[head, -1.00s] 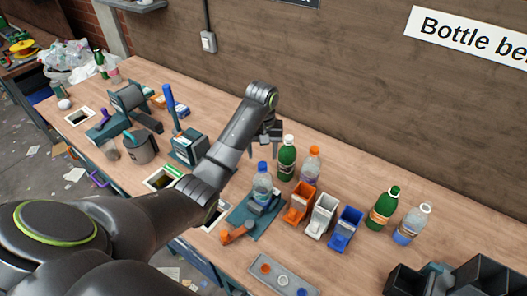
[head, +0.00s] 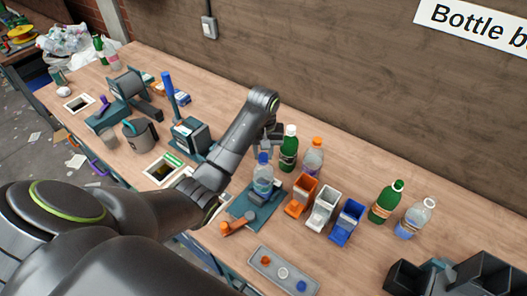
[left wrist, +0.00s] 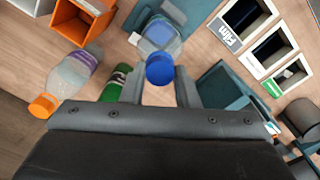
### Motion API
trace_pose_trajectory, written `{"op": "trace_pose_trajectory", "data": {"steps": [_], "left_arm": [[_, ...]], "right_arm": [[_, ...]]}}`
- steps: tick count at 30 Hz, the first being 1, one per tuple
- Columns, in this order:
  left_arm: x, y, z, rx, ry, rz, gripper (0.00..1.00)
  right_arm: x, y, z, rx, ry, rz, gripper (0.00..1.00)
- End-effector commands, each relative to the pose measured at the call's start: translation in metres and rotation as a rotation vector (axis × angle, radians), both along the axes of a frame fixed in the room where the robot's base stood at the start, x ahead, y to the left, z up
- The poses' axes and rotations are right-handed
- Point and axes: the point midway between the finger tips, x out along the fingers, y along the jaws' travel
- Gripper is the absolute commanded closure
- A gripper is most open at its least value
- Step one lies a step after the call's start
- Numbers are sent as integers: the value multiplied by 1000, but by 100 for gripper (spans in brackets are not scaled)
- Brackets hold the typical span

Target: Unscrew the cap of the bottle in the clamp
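The clear bottle (head: 263,182) with a blue cap (head: 263,158) stands upright in the teal clamp (head: 243,207), which has an orange handle (head: 238,226). My left gripper (head: 267,146) is just above and behind the cap in the head view. In the left wrist view the fingers (left wrist: 161,80) are open, with the blue cap (left wrist: 160,69) between their tips and the bottle (left wrist: 160,35) beyond. Whether a finger touches the cap I cannot tell. My right gripper is not in view.
A green bottle (head: 289,150) and an orange-capped bottle (head: 313,157) stand close behind the clamp. Orange (head: 301,197), white (head: 322,208) and blue (head: 347,222) bins stand to its right. A grey tray with caps (head: 270,262) lies in front. Two more bottles stand further right.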

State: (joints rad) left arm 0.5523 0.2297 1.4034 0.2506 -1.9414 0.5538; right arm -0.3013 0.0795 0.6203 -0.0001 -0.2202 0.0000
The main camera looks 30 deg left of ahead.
Motion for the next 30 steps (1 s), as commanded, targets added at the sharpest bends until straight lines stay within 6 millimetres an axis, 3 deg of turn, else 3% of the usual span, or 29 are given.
{"op": "trace_pose_trajectory", "data": {"steps": [6,7,12,16,24,30], "left_arm": [[0,0,0,0,1,0,94],[0,0,0,0,1,0,76],[0,0,0,0,1,0,96],[0,0,0,0,1,43,96],[0,0,0,0,0,332,96],[0,0,0,0,0,448,96]], "right_arm": [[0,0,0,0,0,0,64],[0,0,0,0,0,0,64],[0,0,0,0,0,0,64],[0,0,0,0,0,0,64],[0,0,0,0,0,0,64],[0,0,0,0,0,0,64]]}}
